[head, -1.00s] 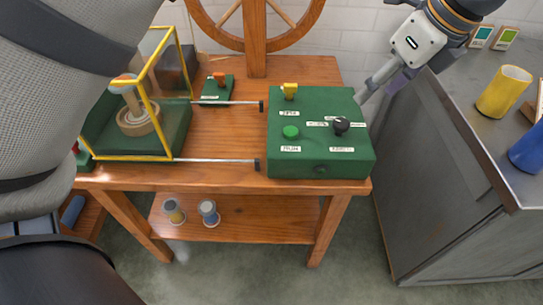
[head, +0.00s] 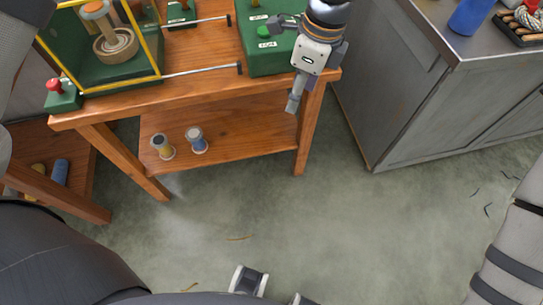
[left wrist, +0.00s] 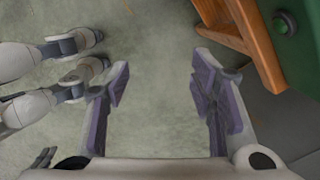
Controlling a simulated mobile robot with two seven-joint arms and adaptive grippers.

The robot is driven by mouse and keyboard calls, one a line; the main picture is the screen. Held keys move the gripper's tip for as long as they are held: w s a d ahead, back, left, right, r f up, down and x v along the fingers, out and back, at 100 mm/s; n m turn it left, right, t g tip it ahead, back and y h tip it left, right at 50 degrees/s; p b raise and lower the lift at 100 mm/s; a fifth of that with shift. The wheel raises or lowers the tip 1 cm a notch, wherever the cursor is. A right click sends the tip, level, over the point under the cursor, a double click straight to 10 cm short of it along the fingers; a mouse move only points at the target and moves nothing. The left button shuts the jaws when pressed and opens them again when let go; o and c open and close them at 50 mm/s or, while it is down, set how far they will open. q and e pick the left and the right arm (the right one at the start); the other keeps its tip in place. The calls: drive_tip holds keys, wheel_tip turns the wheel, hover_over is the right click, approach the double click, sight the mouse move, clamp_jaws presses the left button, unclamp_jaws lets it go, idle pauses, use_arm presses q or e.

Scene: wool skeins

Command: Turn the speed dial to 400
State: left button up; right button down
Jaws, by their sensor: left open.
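The green control box (head: 262,62) stands on the wooden table near the top of the head view, partly cut off by the frame. Its green button (head: 264,31) and a white label show. The black speed dial cannot be made out behind my left gripper, and its setting cannot be read. My left gripper (head: 294,102) is in front of the box's right side, pointing down. In the left wrist view it (left wrist: 160,100) is open and empty over the floor, with the green box (left wrist: 300,55) at upper right. My right gripper is not in view.
The wooden table (head: 190,92) carries a yellow-framed winder (head: 118,45) and metal rods. Two spools, one yellow (head: 162,147) and one blue (head: 197,141), stand on its lower shelf. A grey cabinet (head: 400,110) is at right.

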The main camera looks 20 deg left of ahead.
use_arm(q)
drive_tip(key=s+a+f+n+g+h, duration=0.1)
drive_tip(key=s+f+n, duration=0.3)
drive_tip(key=s+f, duration=0.5)
drive_tip(key=shift+s+f+n+h, duration=0.3)
drive_tip(key=shift+s+f+h, duration=0.1)
drive_tip(key=shift+f+h, duration=0.15)
